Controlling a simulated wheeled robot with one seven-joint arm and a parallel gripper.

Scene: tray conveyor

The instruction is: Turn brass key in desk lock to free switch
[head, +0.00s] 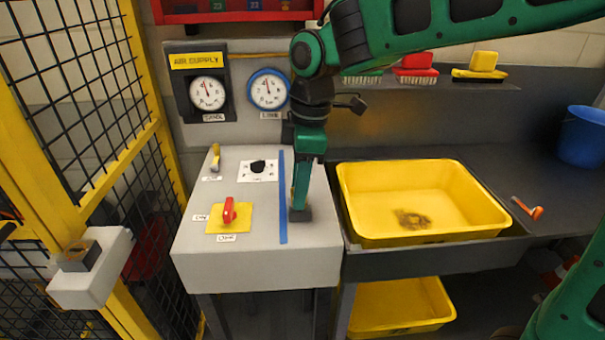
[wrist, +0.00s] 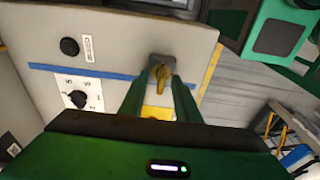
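A brass key (wrist: 160,75) stands in a grey lock plate (wrist: 161,60) on the desk top, between my two fingers in the wrist view. In the head view the lock plate (head: 300,214) shows right of the blue strip, under my gripper (head: 300,195), which hides most of the key. In the wrist view my gripper (wrist: 160,85) straddles the key with its fingers apart; contact with the key is not clear. A red switch (head: 229,210) on a yellow plate (head: 242,217) sits left of the blue strip.
The grey desk (head: 255,262) also carries a black knob (head: 258,166), a yellow-handled lever (head: 215,157) and a blue strip (head: 283,200). Gauges stand behind. A yellow tray (head: 425,239) is close on the right; a yellow mesh fence (head: 145,125) is on the left.

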